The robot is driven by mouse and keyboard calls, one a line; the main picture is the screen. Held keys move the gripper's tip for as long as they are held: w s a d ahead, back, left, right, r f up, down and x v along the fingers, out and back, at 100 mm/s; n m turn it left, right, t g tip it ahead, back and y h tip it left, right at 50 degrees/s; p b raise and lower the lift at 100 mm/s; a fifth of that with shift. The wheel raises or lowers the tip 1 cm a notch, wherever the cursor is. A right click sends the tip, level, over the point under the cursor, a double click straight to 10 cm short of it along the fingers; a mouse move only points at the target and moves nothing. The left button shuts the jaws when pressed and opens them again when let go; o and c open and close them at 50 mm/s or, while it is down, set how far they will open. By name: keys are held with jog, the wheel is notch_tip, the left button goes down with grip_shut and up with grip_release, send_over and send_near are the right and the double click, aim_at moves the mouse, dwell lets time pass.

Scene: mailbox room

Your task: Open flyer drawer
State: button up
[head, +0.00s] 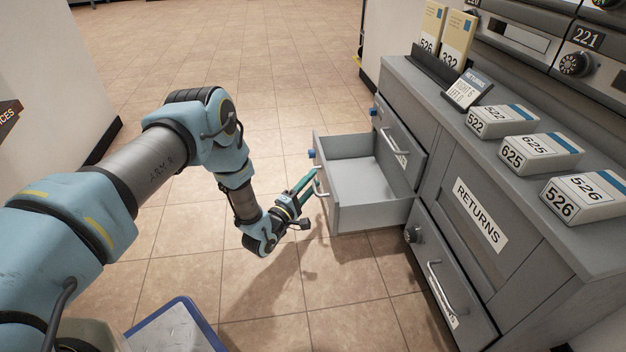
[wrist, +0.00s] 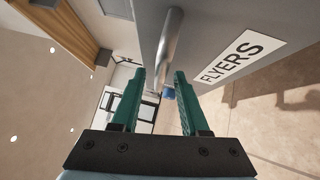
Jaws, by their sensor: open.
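The flyer drawer (head: 365,188) is pulled well out of the grey cabinet, and its inside looks empty. Its front faces my arm, and the handle is partly hidden in the head view. My gripper (head: 313,177) is at the drawer front by the handle. In the wrist view, the FLYERS label (wrist: 240,57) is on the drawer front to the right. The metal handle (wrist: 169,48) runs toward the space between the green fingers of my gripper (wrist: 163,80). The fingers are apart; I cannot tell if they touch the handle.
The cabinet has a closed upper drawer (head: 400,146), a RETURNS panel (head: 478,215) and a closed lower drawer (head: 450,285). Several numbered boxes, such as 625 (head: 540,152), sit on top. A blue-edged bin (head: 178,328) stands at the bottom. Tiled floor behind the drawer is clear.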

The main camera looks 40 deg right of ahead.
jog(key=p+v, duration=0.3)
jog(key=v, duration=0.6)
jog(key=shift+a, duration=0.35)
